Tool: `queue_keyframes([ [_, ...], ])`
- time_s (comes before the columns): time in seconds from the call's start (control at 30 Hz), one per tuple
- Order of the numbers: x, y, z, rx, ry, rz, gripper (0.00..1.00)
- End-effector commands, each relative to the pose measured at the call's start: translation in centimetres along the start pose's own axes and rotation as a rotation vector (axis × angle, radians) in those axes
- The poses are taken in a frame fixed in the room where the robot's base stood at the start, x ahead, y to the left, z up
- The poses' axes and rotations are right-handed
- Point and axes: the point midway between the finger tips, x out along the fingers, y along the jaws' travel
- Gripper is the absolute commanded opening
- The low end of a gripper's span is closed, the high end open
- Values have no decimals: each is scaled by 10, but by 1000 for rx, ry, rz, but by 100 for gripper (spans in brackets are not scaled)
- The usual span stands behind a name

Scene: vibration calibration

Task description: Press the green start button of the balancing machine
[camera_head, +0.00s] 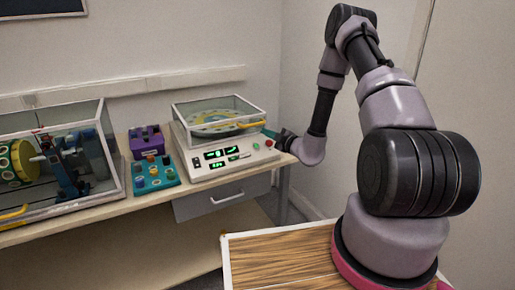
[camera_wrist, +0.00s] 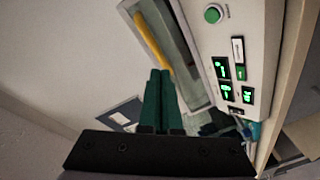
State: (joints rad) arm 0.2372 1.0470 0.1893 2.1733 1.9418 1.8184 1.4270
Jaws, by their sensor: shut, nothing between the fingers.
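The balancing machine (camera_head: 232,160) stands at the right end of the bench, with a light sloped front panel. Its green start button (camera_head: 256,147) is at the right of that panel, next to a red button (camera_head: 269,143). In the wrist view the green button (camera_wrist: 213,13) is at the top, up and right of my fingertips and apart from them. My gripper (camera_wrist: 160,72) is shut and empty, its teal fingers together beside the machine's clear cover. In the head view my gripper (camera_head: 270,133) is at the machine's right side, partly hidden.
The clear cover (camera_head: 216,113) with a yellow handle (camera_wrist: 150,38) is closed over the machine. Lit green displays (camera_wrist: 221,68) are on the panel. A teal block with knobs (camera_head: 154,174), a purple block (camera_head: 147,139) and a larger clear-covered rig (camera_head: 110,170) stand to the left.

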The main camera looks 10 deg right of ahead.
Motion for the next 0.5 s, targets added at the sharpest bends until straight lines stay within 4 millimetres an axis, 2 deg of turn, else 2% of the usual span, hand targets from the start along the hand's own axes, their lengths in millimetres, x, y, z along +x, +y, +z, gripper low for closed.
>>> queue_keyframes([
  [0.13, -3, -7, 13, 48, -40, 15, 0],
  [0.5, -2, -8, 14, 51, -42, 16, 0],
])
